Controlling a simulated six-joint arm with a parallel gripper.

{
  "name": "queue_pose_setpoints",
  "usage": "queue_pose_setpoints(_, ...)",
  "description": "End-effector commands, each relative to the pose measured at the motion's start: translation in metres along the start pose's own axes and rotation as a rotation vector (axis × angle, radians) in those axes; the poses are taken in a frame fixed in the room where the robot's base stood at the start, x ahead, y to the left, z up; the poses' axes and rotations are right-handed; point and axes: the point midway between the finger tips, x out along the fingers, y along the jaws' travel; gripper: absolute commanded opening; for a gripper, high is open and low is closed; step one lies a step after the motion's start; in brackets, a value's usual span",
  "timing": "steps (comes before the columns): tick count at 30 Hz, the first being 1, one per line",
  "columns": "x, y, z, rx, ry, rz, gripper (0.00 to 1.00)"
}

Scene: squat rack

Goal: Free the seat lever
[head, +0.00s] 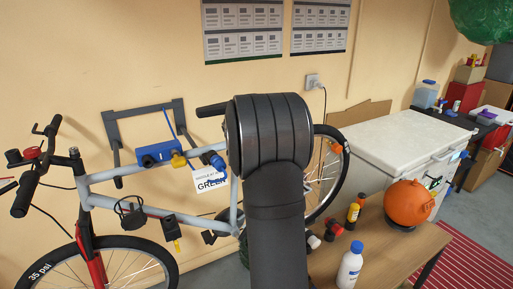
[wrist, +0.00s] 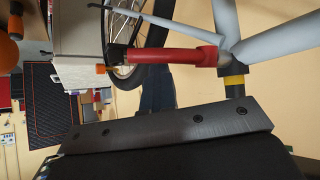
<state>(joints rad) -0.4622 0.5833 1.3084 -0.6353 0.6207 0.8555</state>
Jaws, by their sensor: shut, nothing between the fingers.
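In the wrist view a red lever (wrist: 175,52) with a black end (wrist: 118,55) sticks out from the grey frame joint, near a yellow-banded dark post (wrist: 234,82). My gripper (wrist: 170,128) shows as a dark bolted block across the bottom of the wrist view. It is shut and empty, and a visible gap separates it from the lever. In the head view the bicycle (head: 150,208) is in front of the wall. My arm covers the lever there and hides my gripper. A black piece, perhaps the saddle nose (head: 211,110), shows left of my arm.
A blue tool with a yellow part (head: 160,152) and a tag reading GREEN (head: 210,180) are at the wall rack (head: 112,128). At right are a wooden table (head: 390,258) with an orange ball (head: 408,203) and a white bottle (head: 350,266), and a white chest (head: 390,150).

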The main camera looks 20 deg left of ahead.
Motion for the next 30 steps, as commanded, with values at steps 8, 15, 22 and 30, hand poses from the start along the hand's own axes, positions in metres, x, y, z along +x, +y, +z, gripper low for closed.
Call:
queue_pose_setpoints(8, -0.0054, -0.0054, 0.0041, -0.002, -0.001, -0.002, 0.0)
queue_pose_setpoints(15, -0.0072, -0.0067, 0.0048, -0.002, -0.001, -0.002, 0.0)
queue_pose_setpoints(22, -0.0076, -0.0069, 0.0047, -0.001, -0.001, -0.002, 0.0)
queue_pose_setpoints(30, -0.0075, -0.0069, 0.0046, -0.001, -0.001, -0.002, 0.0)
